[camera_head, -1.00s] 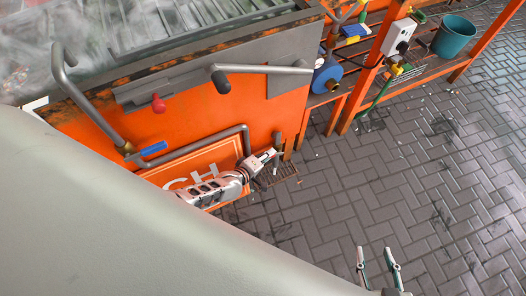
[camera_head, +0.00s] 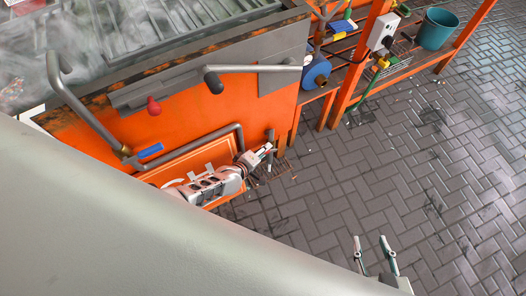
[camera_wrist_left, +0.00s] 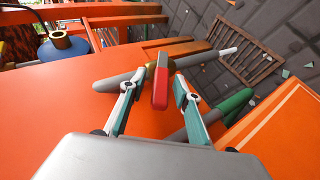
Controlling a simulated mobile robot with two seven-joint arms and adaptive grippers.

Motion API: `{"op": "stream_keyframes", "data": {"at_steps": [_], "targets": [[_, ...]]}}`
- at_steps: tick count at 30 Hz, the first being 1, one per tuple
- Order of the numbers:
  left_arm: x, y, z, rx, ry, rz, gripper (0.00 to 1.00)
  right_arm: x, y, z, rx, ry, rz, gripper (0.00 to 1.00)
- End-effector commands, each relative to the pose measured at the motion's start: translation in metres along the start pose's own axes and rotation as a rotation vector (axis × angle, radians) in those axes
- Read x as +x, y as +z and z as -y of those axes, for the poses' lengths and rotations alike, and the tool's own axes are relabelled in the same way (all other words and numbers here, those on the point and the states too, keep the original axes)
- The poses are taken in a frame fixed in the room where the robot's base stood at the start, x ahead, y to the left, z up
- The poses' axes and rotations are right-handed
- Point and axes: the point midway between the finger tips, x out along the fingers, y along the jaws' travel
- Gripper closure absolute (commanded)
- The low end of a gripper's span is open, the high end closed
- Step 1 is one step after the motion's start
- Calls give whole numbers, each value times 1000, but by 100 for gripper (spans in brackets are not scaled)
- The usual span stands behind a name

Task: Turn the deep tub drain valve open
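The drain valve's red lever (camera_wrist_left: 160,88) has a grey top and stands on a grey pipe with a brass part, low on the tub's orange side, in the left wrist view. My left gripper (camera_wrist_left: 156,84) is open, with one finger on each side of the lever; a gap shows at least on the left side. In the head view my left gripper (camera_head: 257,156) is at the low pipe beside the tub's corner, and the lever is small and partly hidden there. My right gripper (camera_head: 372,242) is open and empty over the paving at the bottom.
The orange tub (camera_head: 200,115) holds cloudy water. A blue-handled valve (camera_head: 150,151) and a red knob (camera_head: 153,106) are on its side. A floor grate (camera_wrist_left: 248,55) lies past the pipe. An orange rack with a teal bucket (camera_head: 437,30) stands at the back right. The paving is mostly clear.

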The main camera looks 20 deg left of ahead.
Motion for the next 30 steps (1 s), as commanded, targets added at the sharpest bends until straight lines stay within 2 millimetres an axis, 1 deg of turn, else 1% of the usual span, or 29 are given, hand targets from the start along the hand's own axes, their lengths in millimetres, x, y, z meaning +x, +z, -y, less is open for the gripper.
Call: {"op": "stream_keyframes", "data": {"at_steps": [5,11,17,20,30], "targets": [[0,0,-1,-1,0,0,68,0,-2,-1,2,3,-2,62],[-5,0,-8,-4,0,1,68,0,-1,-1,1,2,-1,62],[-15,-6,-21,-1,2,-2,68,0,-1,0,1,1,-1,62],[-20,-6,-32,-6,4,0,68,0,-1,0,1,1,-1,62],[-42,-18,-64,-2,3,-2,68,0,-1,0,1,1,-1,62]]}}
